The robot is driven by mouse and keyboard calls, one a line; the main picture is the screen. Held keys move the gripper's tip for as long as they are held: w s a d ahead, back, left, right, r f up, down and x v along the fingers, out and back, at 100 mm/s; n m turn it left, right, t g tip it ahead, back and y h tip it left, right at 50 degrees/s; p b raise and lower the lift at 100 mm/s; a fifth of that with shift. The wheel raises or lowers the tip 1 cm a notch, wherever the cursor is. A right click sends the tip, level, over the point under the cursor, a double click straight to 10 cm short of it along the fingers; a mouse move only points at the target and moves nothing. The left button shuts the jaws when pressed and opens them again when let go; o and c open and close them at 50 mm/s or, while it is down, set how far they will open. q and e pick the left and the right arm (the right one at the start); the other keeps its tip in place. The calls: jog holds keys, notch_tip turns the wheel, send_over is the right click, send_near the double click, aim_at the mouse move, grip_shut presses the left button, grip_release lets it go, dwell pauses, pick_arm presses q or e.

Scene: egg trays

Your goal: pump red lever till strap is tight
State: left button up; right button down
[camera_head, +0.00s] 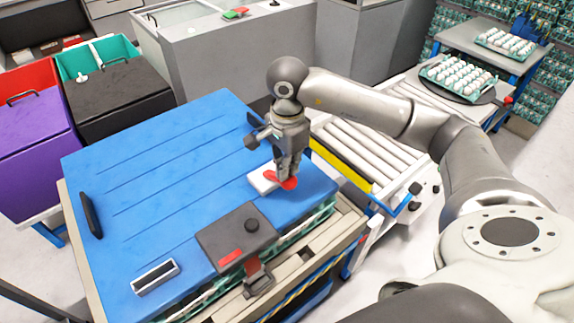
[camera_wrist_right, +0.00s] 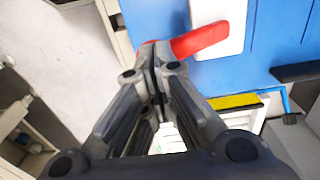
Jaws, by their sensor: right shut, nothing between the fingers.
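The red lever (camera_head: 284,181) sits on a white base (camera_head: 261,178) near the right edge of the blue lid (camera_head: 150,170). My right gripper (camera_head: 287,176) points down at the lever, its fingers shut and empty. In the right wrist view the red lever (camera_wrist_right: 200,40) runs behind the closed fingertips (camera_wrist_right: 153,55), and red shows on both sides of them; whether they touch it I cannot tell. A short red strap (camera_head: 252,267) with a dark buckle (camera_head: 258,281) hangs over the lid's front edge; its tightness is unclear. My left gripper is not in view.
A dark grey box (camera_head: 236,236) and a black-and-white panel (camera_head: 155,277) stand on the lid, with a black handle (camera_head: 90,214) at left. A roller conveyor (camera_head: 355,150) lies right, with egg trays (camera_head: 458,76) beyond. The lid's middle is clear.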

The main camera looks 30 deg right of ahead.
aim_at(290, 183)
jog(key=shift+s+f+b, duration=0.15)
jog(key=shift+f+b, duration=0.25)
jog(key=shift+f, duration=0.1)
jog(key=shift+s+f+b, duration=0.15)
jog(key=shift+f+b, duration=0.25)
jog(key=shift+f, duration=0.1)
jog(key=shift+s+f+b, duration=0.15)
jog(key=shift+f+b, duration=1.1)
jog(key=shift+f, duration=0.1)
jog(key=shift+w+r+p, duration=0.25)
jog(key=shift+r+p, duration=0.35)
jog(key=shift+r, duration=0.35)
jog(key=shift+w+r+p, duration=0.2)
jog(key=shift+r+p, duration=0.4)
jog(key=shift+r, duration=0.3)
jog(key=shift+w+r+p, duration=0.15)
jog(key=shift+r+p, duration=0.3)
jog(key=shift+r, duration=0.5)
jog(key=shift+f, duration=0.1)
